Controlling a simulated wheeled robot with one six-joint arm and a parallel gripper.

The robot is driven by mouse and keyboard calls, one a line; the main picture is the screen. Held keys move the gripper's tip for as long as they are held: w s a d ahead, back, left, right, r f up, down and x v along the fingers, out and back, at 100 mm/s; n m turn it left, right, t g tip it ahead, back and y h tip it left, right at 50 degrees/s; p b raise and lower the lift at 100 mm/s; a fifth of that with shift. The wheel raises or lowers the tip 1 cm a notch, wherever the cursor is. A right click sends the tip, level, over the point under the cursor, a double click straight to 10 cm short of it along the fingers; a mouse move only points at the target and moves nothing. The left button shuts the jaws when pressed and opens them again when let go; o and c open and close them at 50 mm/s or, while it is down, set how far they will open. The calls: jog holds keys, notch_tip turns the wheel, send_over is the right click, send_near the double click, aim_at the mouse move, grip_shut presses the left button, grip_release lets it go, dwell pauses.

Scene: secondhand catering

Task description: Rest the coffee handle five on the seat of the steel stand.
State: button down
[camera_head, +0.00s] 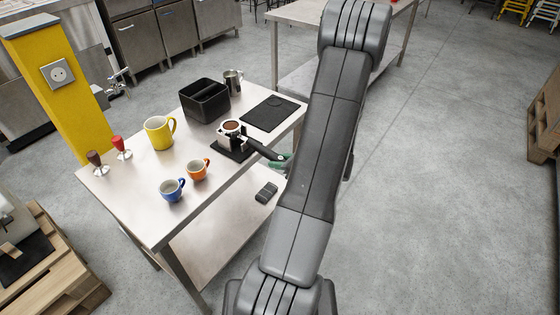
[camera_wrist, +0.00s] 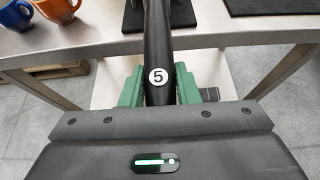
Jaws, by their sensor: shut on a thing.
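The coffee handle five (camera_head: 264,149) has a black grip, marked with a white "5" disc in the wrist view (camera_wrist: 158,77), and a round basket full of brown grounds. My gripper (camera_wrist: 159,90) has its green fingers on both sides of the grip, shut on it. In the head view my gripper (camera_head: 283,161) is partly hidden by my arm, just off the table's right edge. The steel stand (camera_head: 222,139) with its black base is beneath and around the basket. I cannot tell whether the basket touches its seat.
The steel table (camera_head: 143,207) also holds a yellow mug (camera_head: 158,133), orange cup (camera_head: 198,170), blue cup (camera_head: 172,190), black bin (camera_head: 205,100), steel jug (camera_head: 233,82), black mat (camera_head: 269,113) and two tampers (camera_head: 121,147). Open floor lies to the right.

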jog(key=c, duration=1)
grip_release()
jog(key=v, duration=1.4)
jog(key=x, duration=1.3)
jog(key=shift+w+a+r+p, duration=0.2)
jog(key=shift+w+a+p, duration=0.1)
jog(key=shift+a+p, duration=0.1)
jog(key=shift+s+r, duration=0.1)
jog(key=shift+r, duration=0.05)
